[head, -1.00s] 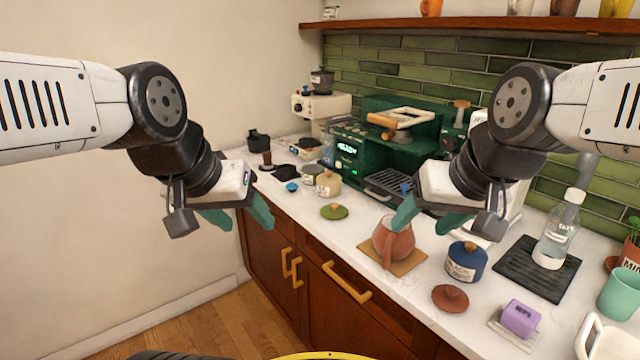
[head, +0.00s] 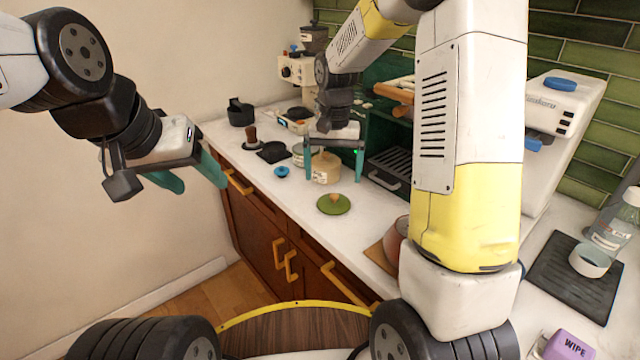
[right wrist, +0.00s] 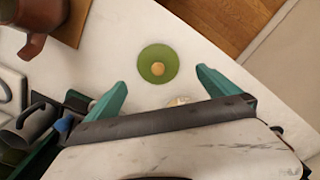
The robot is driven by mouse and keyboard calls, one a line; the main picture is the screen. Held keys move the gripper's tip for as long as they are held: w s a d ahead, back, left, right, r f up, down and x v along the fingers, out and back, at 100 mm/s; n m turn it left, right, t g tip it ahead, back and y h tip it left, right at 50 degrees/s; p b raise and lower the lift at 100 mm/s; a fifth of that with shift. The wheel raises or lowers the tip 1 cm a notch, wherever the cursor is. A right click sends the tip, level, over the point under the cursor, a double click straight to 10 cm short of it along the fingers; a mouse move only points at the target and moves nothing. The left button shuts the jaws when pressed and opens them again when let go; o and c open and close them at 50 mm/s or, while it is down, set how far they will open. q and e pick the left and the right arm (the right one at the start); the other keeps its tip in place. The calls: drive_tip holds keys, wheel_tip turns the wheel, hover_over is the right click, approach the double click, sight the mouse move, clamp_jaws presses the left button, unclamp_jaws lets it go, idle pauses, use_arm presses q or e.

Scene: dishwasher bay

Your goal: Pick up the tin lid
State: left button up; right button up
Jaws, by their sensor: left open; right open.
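A round green lid (head: 334,207) with a pale wooden knob lies flat on the white counter. In the right wrist view the lid (right wrist: 150,76) appears just beyond and between the fingertips. My right gripper (head: 333,176) is open and empty, pointing down above the counter behind the lid, near the cream canister (head: 326,170). It does not appear to touch the lid. My left gripper (head: 202,184) is open and empty in the air, left of the counter. A labelled tin (head: 299,156) stands beside the canister, partly hidden by the right gripper.
A small blue item (head: 282,172) lies left of the canister. A brown jug (head: 392,240) is mostly hidden by my right arm. The counter's front edge drops to brown cabinets (head: 250,225); bare counter surrounds the lid.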

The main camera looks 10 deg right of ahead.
sight(334, 195)
drive_tip(key=f, duration=0.8)
drive_tip(key=shift+w+d, duration=0.15)
drive_tip(key=shift+d, duration=0.1)
drive_tip(key=c, duration=1.2)
drive_tip(key=shift+c, duration=0.2)
drive_tip(key=shift+r, duration=0.15)
